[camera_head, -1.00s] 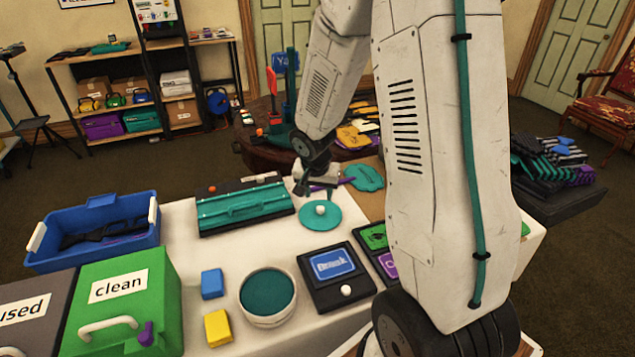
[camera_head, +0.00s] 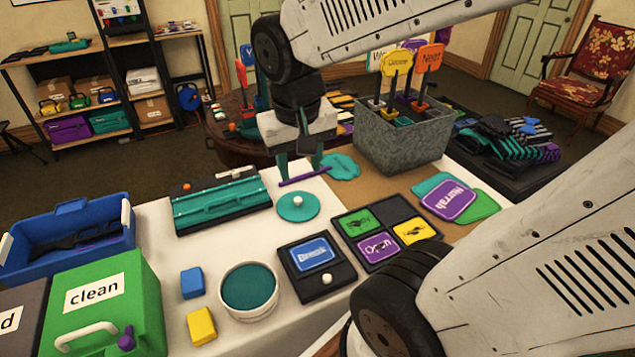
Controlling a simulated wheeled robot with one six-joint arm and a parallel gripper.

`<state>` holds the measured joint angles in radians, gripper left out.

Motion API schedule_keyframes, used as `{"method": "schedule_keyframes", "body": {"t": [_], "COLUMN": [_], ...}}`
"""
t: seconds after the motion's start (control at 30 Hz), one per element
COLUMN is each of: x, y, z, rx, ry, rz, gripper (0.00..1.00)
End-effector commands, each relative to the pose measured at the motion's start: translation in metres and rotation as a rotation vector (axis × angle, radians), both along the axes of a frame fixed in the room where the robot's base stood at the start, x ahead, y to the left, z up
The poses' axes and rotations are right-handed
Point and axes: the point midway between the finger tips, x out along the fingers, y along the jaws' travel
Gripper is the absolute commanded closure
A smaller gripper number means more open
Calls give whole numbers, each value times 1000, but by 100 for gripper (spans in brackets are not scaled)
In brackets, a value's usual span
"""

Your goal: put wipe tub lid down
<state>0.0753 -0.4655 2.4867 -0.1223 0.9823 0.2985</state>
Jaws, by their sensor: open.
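The wipe tub (camera_head: 249,312), a round white tub with a teal top surface inside, stands open nearer the front edge.
A dark panel with a blue Break card (camera_head: 313,256) and a card grid (camera_head: 386,230) lie in front and right. A grey metal bin (camera_head: 403,140) with signs stands behind right. Blue and yellow blocks (camera_head: 192,283) sit beside the tub.

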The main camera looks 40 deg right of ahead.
Motion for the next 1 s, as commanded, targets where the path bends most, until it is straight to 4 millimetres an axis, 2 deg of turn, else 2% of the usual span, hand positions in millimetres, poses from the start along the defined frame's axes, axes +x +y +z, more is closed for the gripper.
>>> {"method": "schedule_keyframes", "body": {"t": [0.03, 0.1, 0.2, 0.3, 0.47, 1.0], "x": [-19, -42, -68, -83, -92, -91], "y": [10, 20, 31, 38, 41, 41], "z": [10, 18, 24, 27, 28, 28], "rx": [12, 29, 49, 63, 70, 70], "ry": [-1, 10, 23, 31, 37, 37], "rz": [58, 137, 227, 285, 318, 315], "gripper": [57, 57, 57, 57, 57, 57]}}
